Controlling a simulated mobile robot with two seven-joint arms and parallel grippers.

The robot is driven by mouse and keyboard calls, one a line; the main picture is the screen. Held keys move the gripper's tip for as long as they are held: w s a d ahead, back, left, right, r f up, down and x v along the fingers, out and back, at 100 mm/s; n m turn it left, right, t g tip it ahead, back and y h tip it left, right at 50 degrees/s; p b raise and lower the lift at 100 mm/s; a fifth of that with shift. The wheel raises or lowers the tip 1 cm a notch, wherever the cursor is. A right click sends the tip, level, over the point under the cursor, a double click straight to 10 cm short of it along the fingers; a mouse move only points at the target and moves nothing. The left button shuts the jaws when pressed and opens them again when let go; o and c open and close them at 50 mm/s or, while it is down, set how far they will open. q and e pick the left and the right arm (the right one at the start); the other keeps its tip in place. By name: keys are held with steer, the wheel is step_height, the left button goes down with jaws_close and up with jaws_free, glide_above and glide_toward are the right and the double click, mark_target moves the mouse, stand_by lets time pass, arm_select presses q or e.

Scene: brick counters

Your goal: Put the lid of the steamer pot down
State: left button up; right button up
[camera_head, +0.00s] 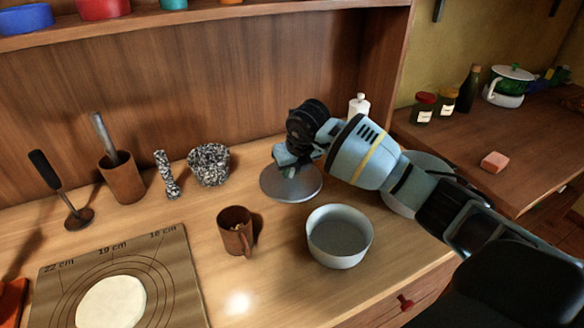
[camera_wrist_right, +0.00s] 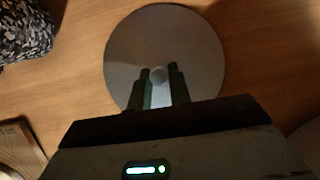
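The lid (camera_head: 291,188) is a flat grey disc with a small round knob. It is level, at or just above the wooden counter, behind the open pot; I cannot tell whether it touches the counter. My right gripper (camera_head: 291,168) is over the lid from above. In the right wrist view its two fingertips (camera_wrist_right: 159,76) stand on either side of the knob and look closed on it. The lid (camera_wrist_right: 200,50) fills the upper middle there. A grey round pot (camera_head: 341,240), open and empty-looking, stands in front of the lid. My left gripper is out of view.
A brown mug (camera_head: 233,232) stands left of the pot. A speckled mortar (camera_head: 209,165), a pestle (camera_head: 166,175) and a utensil cup (camera_head: 121,178) are farther left. A grey round vessel (camera_head: 400,203) is partly hidden behind my arm. A dough mat (camera_head: 185,270) lies front left.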

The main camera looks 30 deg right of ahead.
steer(key=o, duration=0.4)
steer(key=shift+s+r, duration=0.1)
steer(key=shift+r, duration=0.55)
steer(key=v, duration=1.1)
steer(key=shift+p, duration=0.45)
steer(key=shift+s, duration=0.1)
